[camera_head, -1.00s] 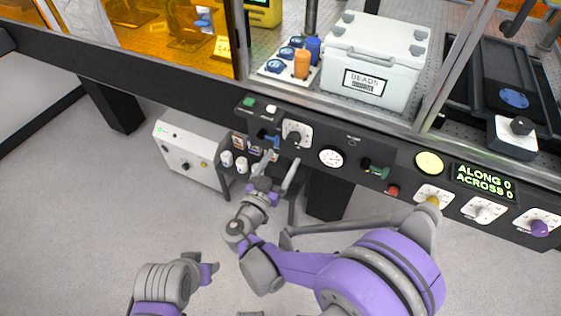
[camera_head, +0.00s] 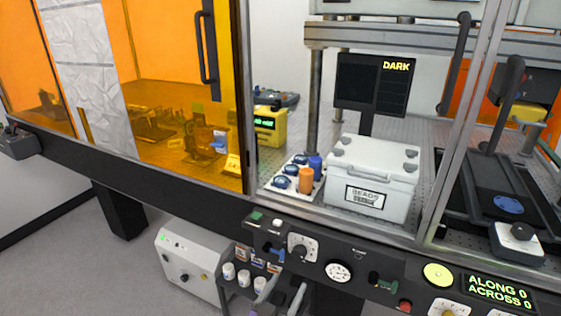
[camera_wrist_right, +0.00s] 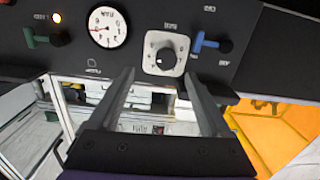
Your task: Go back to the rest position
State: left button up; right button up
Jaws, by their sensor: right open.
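My right gripper (camera_head: 281,298) shows at the bottom edge of the head view, below the front control panel. In the right wrist view its two fingers (camera_wrist_right: 157,92) stand apart with nothing held between them. A white-plated knob (camera_wrist_right: 164,55) on the panel lies just beyond the fingertips in that view; I see no contact. The same knob shows in the head view (camera_head: 300,247). My left gripper is outside the head view.
A dark control panel with a round gauge (camera_head: 339,271), a green handle (camera_head: 383,283) and a red button (camera_head: 405,306) is close to the right gripper. Above it stand a white beads box (camera_head: 370,178) and an orange bottle (camera_head: 306,180). Grey floor (camera_head: 75,250) is open at left.

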jog(key=s+d+f+n+g+y, duration=0.1)
jog(key=s+d+f+g, duration=0.1)
jog(key=s+d+g, duration=0.45)
jog(key=s+d+f+n+g+y, duration=0.15)
jog(key=s+d, duration=0.25)
jog(key=d, duration=0.6)
jog(key=s+f+n+g+y, duration=0.25)
jog(key=s+y, duration=0.25)
jog(key=s, duration=1)
pick_arm(q)
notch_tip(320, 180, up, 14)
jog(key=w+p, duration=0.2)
jog(key=p, duration=1.1)
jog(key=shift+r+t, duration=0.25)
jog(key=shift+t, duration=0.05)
pick_arm(e)
notch_tip(320, 180, up, 14)
jog(key=w, duration=0.2)
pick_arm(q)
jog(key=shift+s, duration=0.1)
pick_arm(e)
jog(key=shift+a+r, duration=0.1)
jog(key=shift+a, duration=0.05)
